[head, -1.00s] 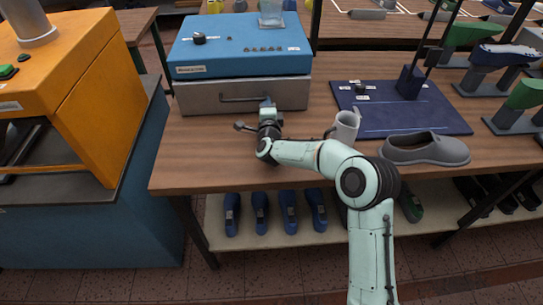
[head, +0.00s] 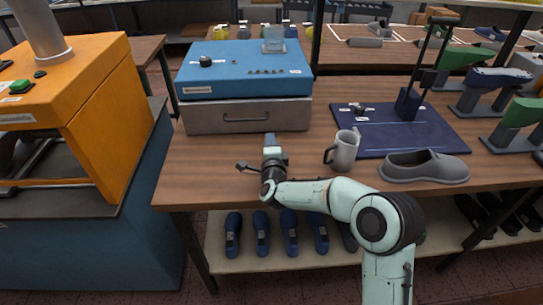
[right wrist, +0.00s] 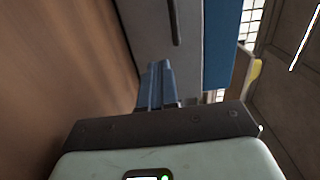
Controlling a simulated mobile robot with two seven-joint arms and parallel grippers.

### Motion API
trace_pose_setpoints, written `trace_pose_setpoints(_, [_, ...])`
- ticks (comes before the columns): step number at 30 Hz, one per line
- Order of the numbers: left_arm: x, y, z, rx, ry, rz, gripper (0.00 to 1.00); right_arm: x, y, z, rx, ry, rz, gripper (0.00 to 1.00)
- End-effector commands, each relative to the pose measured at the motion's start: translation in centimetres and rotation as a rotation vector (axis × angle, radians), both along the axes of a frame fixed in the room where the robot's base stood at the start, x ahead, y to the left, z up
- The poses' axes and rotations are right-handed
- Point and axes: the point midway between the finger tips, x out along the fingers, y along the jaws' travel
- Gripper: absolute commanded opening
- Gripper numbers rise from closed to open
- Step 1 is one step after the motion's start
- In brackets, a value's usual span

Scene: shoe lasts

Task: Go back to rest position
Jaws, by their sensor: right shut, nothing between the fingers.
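My right gripper (head: 270,139) is over the wooden table (head: 225,172), in front of the grey drawer of the blue-topped box (head: 247,117) and apart from its handle. Its blue fingers are together and hold nothing. In the right wrist view the shut fingers (right wrist: 158,82) point towards the grey drawer front (right wrist: 150,30), with the wooden surface at the left. My right arm reaches in from the lower right. My left gripper does not show in either view.
A grey mug (head: 343,152) and a grey shoe (head: 424,166) stand right of my gripper, near my arm. A dark blue mat (head: 440,135) with a stand lies behind them. An orange machine (head: 95,95) is at the left. Blue lasts (head: 262,232) sit on the lower shelf.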

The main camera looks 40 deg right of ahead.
Motion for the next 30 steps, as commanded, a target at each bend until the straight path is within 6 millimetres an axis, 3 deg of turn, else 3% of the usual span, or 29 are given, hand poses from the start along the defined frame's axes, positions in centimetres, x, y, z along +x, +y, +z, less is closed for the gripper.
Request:
trace_pose_setpoints(3, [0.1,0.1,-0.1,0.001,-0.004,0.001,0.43,-1.9,1.2,0.1,-0.002,-0.001,0.001,0.0])
trace_pose_setpoints(9, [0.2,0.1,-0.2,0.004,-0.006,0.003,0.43,-3.9,2.4,0.1,-0.001,0.0,0.001,0.0])
trace_pose_setpoints(19, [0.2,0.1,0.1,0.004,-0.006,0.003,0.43,-4.4,2.6,0.5,0.0,-0.002,0.0,0.0])
trace_pose_setpoints(23, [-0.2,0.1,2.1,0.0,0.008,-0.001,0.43,-4.4,2.6,3.1,0.0,-0.01,0.0,0.0])
trace_pose_setpoints(30, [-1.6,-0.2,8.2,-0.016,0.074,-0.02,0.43,-4.0,2.6,11.0,0.0,-0.034,0.0,0.0])
